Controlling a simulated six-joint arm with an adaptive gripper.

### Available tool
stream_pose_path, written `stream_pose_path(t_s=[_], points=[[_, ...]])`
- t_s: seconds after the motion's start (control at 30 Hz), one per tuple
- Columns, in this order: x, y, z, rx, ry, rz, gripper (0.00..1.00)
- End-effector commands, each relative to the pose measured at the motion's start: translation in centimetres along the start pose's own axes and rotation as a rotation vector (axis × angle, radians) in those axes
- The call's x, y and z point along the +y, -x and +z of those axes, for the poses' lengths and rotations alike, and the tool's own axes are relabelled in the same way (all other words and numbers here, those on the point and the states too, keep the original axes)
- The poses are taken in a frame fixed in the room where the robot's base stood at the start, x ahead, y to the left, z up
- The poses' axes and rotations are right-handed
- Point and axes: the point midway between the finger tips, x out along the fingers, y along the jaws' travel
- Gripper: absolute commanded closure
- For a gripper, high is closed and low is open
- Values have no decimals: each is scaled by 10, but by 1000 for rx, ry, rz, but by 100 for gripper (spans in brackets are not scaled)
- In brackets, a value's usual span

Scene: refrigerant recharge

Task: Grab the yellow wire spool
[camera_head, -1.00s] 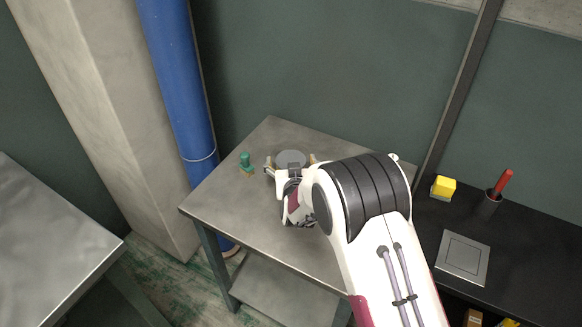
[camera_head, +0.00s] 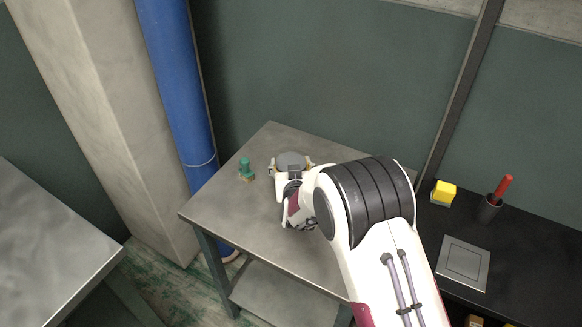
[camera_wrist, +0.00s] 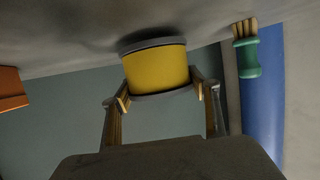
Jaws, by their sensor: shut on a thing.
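The yellow wire spool (camera_wrist: 157,68) has a yellow winding between grey end discs and fills the upper middle of the wrist view. In the head view its grey top disc (camera_head: 291,160) shows on the metal table, and its yellow side is hidden. My gripper (camera_head: 291,170) is at the spool, with one finger on each side. In the wrist view the fingers of my gripper (camera_wrist: 164,93) are shut on the spool near its grey disc. The spool stands upright; I cannot tell whether it is clear of the tabletop.
A green-handled brush (camera_head: 246,167) stands left of the spool, close to my gripper. The metal table (camera_head: 225,205) is bare at its front left. An orange thing (camera_wrist: 12,88) is in the wrist view. A yellow block (camera_head: 443,193) and red-handled tool (camera_head: 503,187) are on the black bench.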

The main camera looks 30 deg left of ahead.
Motion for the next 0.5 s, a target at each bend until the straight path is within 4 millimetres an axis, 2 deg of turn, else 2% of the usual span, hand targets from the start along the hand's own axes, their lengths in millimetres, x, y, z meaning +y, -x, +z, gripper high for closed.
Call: stream_pose_path(t_s=[0.03,0.5], points=[[0,2,-8,7,-1,0,77],[0,22,-63,8,0,0,77]])
